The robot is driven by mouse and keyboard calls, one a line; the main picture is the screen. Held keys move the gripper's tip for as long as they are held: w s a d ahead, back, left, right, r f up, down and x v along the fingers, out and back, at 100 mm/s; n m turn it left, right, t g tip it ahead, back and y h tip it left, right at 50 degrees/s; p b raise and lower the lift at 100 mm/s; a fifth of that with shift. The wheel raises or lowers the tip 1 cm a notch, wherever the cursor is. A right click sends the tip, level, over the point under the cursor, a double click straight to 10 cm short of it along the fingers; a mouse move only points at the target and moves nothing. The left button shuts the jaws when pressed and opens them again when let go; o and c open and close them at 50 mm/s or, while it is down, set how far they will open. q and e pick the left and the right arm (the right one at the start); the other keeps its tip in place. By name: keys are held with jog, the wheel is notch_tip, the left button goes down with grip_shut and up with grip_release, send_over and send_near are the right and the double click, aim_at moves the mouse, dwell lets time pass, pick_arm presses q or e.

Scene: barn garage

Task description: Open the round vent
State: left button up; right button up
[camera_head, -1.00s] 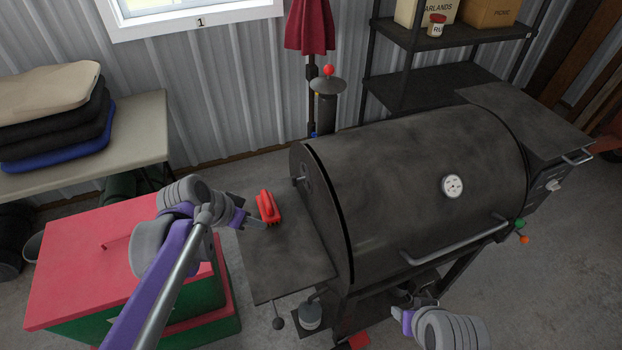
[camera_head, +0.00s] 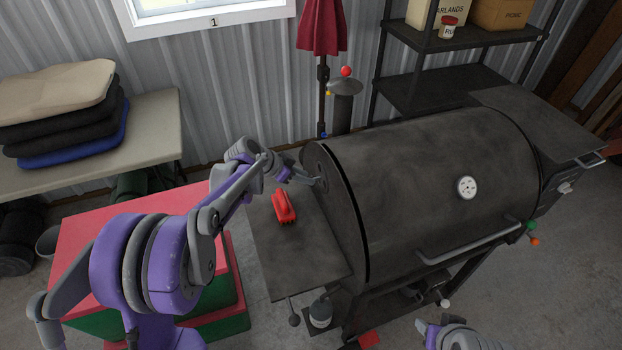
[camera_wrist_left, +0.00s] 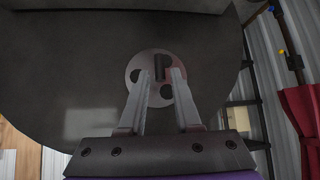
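The round vent (camera_wrist_left: 133,64) is a grey disk on the dark end wall of the grill in the left wrist view. It has dark openings and a small dark upright tab (camera_wrist_left: 162,66). In the head view the vent (camera_head: 321,164) shows on the grill's left end. My left gripper (camera_head: 317,182) is at that end wall. In the wrist view the left gripper (camera_wrist_left: 160,72) is open, its fingertips apart in front of the disk with the tab between them. I cannot tell whether they touch it. My right gripper (camera_head: 428,328) is low at the grill's front, its fingers unclear.
The black barrel grill (camera_head: 420,175) has a side shelf (camera_head: 300,245) with a red brush (camera_head: 284,207) on it, below my left gripper. A red and green chest (camera_head: 85,240) is left of the shelf. A closed red umbrella (camera_head: 322,30) and a shelf rack (camera_head: 440,85) stand behind.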

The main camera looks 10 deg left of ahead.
aim_at(315, 179)
pick_arm(q)
jog(key=shift+x, duration=1.6)
jog(key=shift+c, duration=0.2)
grip_shut()
